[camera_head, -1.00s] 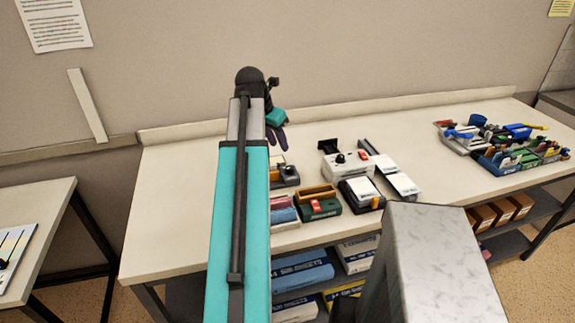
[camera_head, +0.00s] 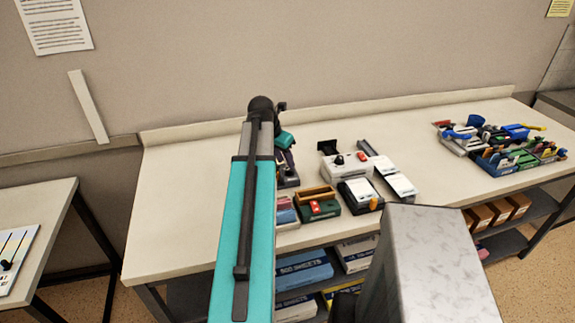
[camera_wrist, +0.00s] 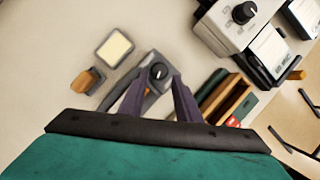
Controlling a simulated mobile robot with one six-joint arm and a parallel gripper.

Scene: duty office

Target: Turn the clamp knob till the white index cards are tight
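A grey device with a dark round knob (camera_wrist: 158,73), marked with a white line, lies below my gripper (camera_wrist: 159,83) in the wrist view. My gripper is open, with one dark finger on each side of the device; it appears above the knob, and contact cannot be told. In the head view my gripper (camera_head: 287,155) hangs over the grey device (camera_head: 288,178), partly hiding it. White cards or paper lie on a black holder (camera_head: 345,203) and on a long grey holder (camera_head: 386,169). I cannot tell which are the index cards.
A white box (camera_wrist: 213,30) with another black knob stands at upper right. A green tray with wooden compartments (camera_wrist: 232,104) is close on the right. A framed cream pad (camera_wrist: 115,48) and an orange-brown block (camera_wrist: 84,80) lie left. Bare table (camera_head: 190,190) extends left.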

